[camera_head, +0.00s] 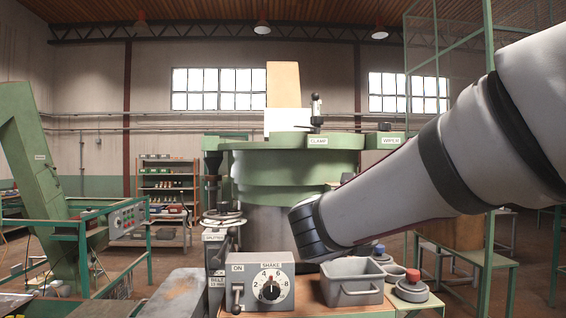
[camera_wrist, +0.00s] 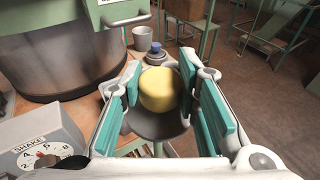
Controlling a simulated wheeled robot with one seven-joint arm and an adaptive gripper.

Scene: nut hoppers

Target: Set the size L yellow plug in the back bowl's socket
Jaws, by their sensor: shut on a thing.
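The yellow plug (camera_wrist: 159,88) shows in the wrist view as a round yellow knob above a grey disc (camera_wrist: 158,122). My gripper (camera_wrist: 161,92) is shut on it, with a teal-padded finger on each side. In the head view my arm hides the gripper and the plug. A large green bowl (camera_head: 290,166) on a grey drum stands beyond my wrist; its lower part also shows in the wrist view (camera_wrist: 60,60). No socket is clearly visible, and I cannot tell which bowl is the back one. The plug's size mark is not readable.
A control box (camera_head: 262,289) marked SHAKE stands at the front. Beside it are a grey bin (camera_head: 352,291), a red-knobbed plug (camera_head: 411,287) and a blue-knobbed plug (camera_head: 379,254). A grey cup (camera_wrist: 142,38) stands near the drum. A green conveyor (camera_head: 28,170) is at left.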

